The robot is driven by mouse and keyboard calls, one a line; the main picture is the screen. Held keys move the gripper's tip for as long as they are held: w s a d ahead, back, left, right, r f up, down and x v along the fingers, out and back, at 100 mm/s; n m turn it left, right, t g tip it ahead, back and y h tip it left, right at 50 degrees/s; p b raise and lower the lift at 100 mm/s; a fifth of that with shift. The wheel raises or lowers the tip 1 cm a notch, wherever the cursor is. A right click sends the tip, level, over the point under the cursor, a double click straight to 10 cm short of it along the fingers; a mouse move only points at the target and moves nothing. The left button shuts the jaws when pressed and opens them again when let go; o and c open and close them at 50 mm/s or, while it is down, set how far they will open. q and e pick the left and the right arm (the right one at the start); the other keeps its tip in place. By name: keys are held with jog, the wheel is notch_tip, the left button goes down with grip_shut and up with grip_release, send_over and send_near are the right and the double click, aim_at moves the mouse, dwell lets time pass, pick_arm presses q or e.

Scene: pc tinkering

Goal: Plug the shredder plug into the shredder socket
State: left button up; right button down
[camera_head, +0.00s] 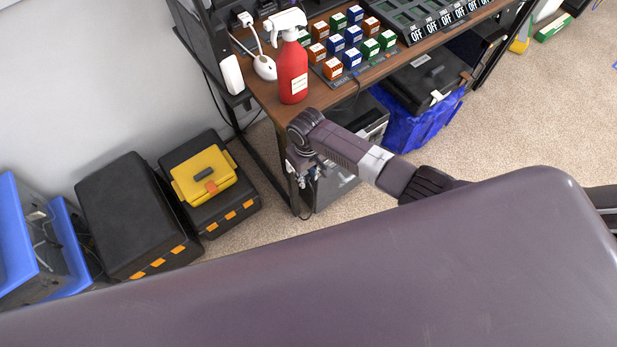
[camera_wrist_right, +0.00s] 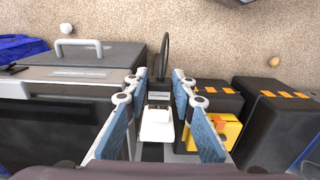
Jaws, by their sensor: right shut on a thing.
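My right gripper (camera_head: 303,172) hangs at the front left corner of the wooden desk, beside a metal table leg. In the right wrist view its blue-padded fingers (camera_wrist_right: 160,100) stand on both sides of a white plug (camera_wrist_right: 157,125), which they hold. A black cable (camera_wrist_right: 163,52) loops up beyond the plug. In the head view the gripper's tip is small and the plug is hard to make out. I cannot tell which thing is the shredder socket; a white socket block (camera_head: 231,75) hangs at the desk's left end. My left gripper is not in view.
A red spray bottle (camera_head: 292,72) stands near the desk's (camera_head: 268,98) edge, beside several coloured boxes. A grey-lidded bin (camera_wrist_right: 75,70) stands left in the wrist view.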

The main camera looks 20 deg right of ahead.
aim_at(306, 177)
jog(key=shift+w+a, duration=0.1)
jog(key=shift+w, duration=0.15)
jog(key=c, duration=1.5)
grip_release()
jog(key=shift+c, duration=0.2)
notch_tip(306, 177, up, 5)
jog(key=p, duration=0.5)
jog(key=shift+r+p, duration=0.1)
jog(key=shift+p, duration=0.2)
